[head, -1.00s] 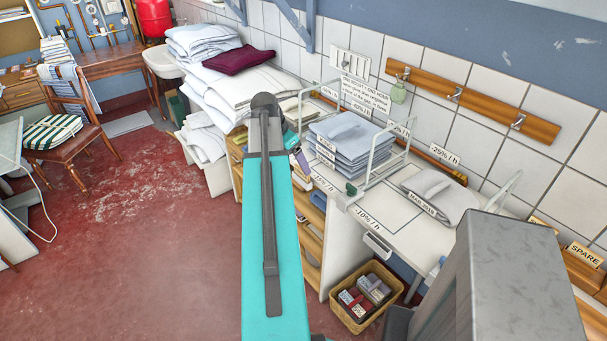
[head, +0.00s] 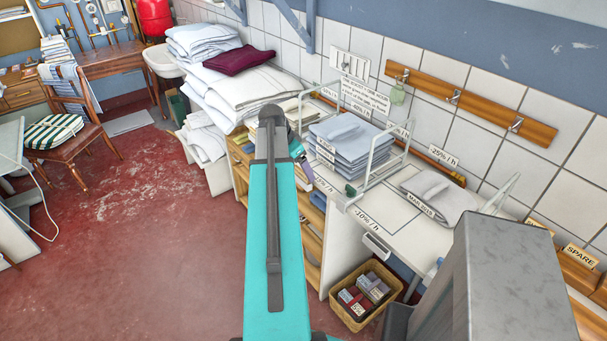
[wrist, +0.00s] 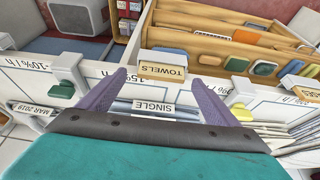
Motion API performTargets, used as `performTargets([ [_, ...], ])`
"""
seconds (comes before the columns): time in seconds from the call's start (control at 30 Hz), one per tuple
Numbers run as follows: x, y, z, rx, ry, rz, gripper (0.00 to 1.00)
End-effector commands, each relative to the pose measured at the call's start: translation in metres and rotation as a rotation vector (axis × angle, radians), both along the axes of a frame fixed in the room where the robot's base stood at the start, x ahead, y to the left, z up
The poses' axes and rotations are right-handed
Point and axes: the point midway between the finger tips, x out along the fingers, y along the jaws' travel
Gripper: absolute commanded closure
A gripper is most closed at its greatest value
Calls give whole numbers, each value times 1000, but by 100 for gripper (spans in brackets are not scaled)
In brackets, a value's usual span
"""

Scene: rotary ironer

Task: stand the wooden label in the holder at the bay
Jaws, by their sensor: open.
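A wooden label reading TOWELS (wrist: 162,70) shows in the wrist view at the front edge of the worktop, against a white block-like piece (wrist: 170,53) that looks like a holder. I cannot tell how firmly it sits there. My gripper (wrist: 165,83) is open, its two purple fingers spread on either side of the label's near side, with nothing held between them. The label looks just beyond the fingertips; contact is not visible. In the head view my arm hides most of the gripper, and the label cannot be made out.
Folded sheets marked SINGLE (wrist: 155,107) lie below the gripper. Green (wrist: 64,90) and yellow-green (wrist: 238,92) clips sit on neighbouring white pieces. A wire rack with a grey linen stack (head: 350,145) stands on the worktop. A wicker basket (head: 352,321) is on the floor; a SPARE block (head: 581,255) is right.

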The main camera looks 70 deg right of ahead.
Motion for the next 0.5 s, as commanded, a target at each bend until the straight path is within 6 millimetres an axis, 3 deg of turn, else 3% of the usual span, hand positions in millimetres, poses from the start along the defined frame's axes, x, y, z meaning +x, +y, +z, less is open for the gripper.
performTargets([
  [0.2, -3, -5, -15, 1, 0, 0, 16],
  [0.5, -4, -6, -19, 0, -1, 0, 16],
])
